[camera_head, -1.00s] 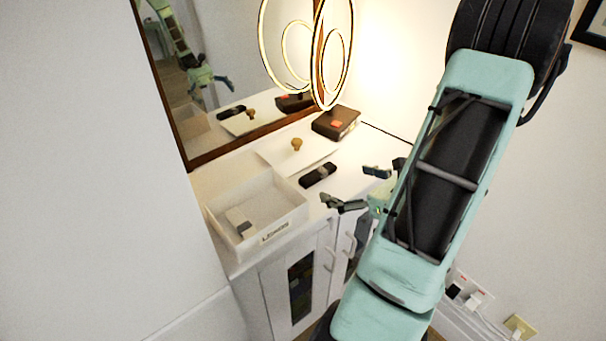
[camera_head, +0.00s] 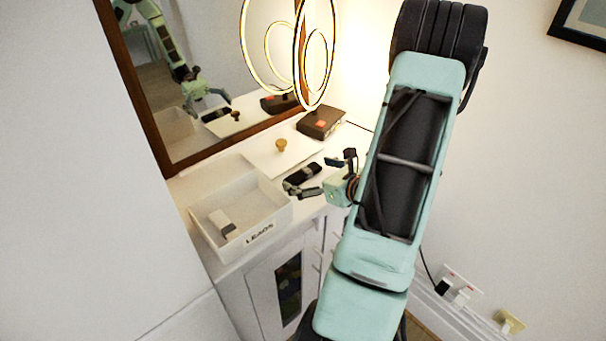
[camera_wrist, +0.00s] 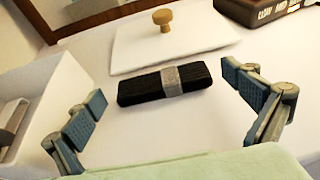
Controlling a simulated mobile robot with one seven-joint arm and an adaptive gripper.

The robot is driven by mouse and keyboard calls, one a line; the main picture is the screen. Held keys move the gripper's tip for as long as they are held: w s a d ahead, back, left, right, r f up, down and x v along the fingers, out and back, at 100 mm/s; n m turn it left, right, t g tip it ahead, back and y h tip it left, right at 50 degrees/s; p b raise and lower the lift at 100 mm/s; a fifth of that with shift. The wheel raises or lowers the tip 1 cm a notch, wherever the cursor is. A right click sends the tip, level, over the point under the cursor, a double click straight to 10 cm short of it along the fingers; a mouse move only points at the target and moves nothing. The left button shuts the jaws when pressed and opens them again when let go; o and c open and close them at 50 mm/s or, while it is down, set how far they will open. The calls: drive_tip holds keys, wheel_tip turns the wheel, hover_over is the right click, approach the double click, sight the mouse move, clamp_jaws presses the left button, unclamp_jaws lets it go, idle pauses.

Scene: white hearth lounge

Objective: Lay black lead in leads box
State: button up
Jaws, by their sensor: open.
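The black lead (camera_wrist: 150,90) is a dark, flat bundle with a grey band around its middle. It lies on the white cabinet top, and in the head view the lead (camera_head: 308,171) is partly covered by a finger. My gripper (camera_wrist: 162,120) is open and empty, its fingers spread on either side of the lead and nearer the camera, apart from it. In the head view my gripper (camera_head: 322,173) is over the cabinet's front edge. The white leads box (camera_head: 207,246), labelled LEADS, is open-topped, left of the lead. A pale banded bundle (camera_head: 224,224) lies inside it.
A white lid (camera_wrist: 128,58) with a wooden knob (camera_wrist: 162,19) lies flat just behind the lead. A dark brown case (camera_head: 321,122) stands farther back. A framed mirror (camera_head: 165,163) and ring lamp (camera_head: 302,62) are behind the cabinet top.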

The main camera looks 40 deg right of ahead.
drive_tip(key=shift+x, duration=1.05)
drive_tip(key=c, duration=1)
drive_tip(key=shift+r, duration=0.15)
